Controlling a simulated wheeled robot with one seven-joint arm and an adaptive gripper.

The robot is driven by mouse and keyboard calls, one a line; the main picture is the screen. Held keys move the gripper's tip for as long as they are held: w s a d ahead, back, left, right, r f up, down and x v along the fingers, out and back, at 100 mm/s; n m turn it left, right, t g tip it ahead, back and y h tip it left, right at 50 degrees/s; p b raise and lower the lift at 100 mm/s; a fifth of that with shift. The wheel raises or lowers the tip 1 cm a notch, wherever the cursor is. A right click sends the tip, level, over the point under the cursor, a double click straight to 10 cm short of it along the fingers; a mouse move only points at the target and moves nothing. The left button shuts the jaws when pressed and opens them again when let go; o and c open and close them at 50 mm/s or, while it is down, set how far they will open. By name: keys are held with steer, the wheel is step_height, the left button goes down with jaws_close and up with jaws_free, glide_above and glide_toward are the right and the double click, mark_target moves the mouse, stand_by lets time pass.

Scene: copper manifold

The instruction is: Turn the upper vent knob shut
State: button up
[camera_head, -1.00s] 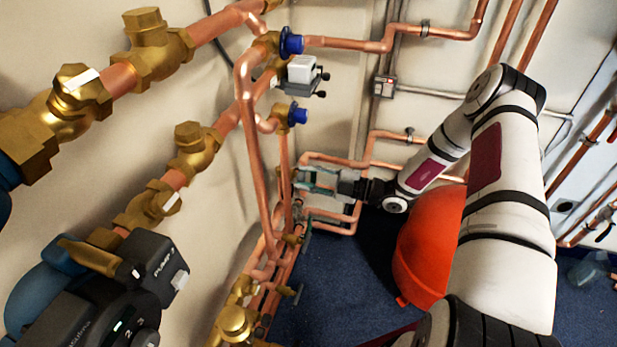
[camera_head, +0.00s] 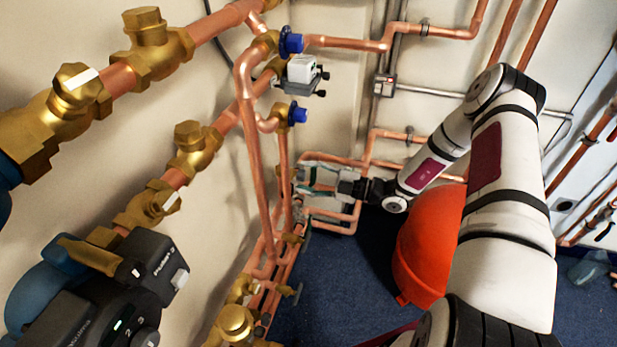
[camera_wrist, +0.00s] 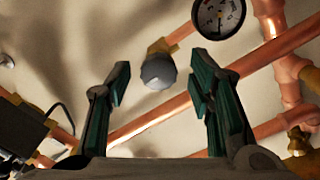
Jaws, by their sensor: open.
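A round grey knob (camera_wrist: 158,72) on a short brass stem shows in the wrist view, between the two fingertips and apart from both. It looks like a vent knob; the view does not show whether it is the upper one. My gripper (camera_wrist: 160,85) is open and empty, with one teal-padded finger on each side of the knob. In the head view my gripper (camera_head: 305,177) points left at the vertical copper pipes, low near the wall. The knob cannot be made out there.
A round gauge (camera_wrist: 218,15) sits just above the right finger in the wrist view. Copper pipes (camera_wrist: 265,55) run close around the fingers. In the head view, blue caps (camera_head: 291,41) sit higher up, and a red vessel (camera_head: 430,250) stands under my arm.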

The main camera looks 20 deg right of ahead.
steer(key=v, duration=1.2)
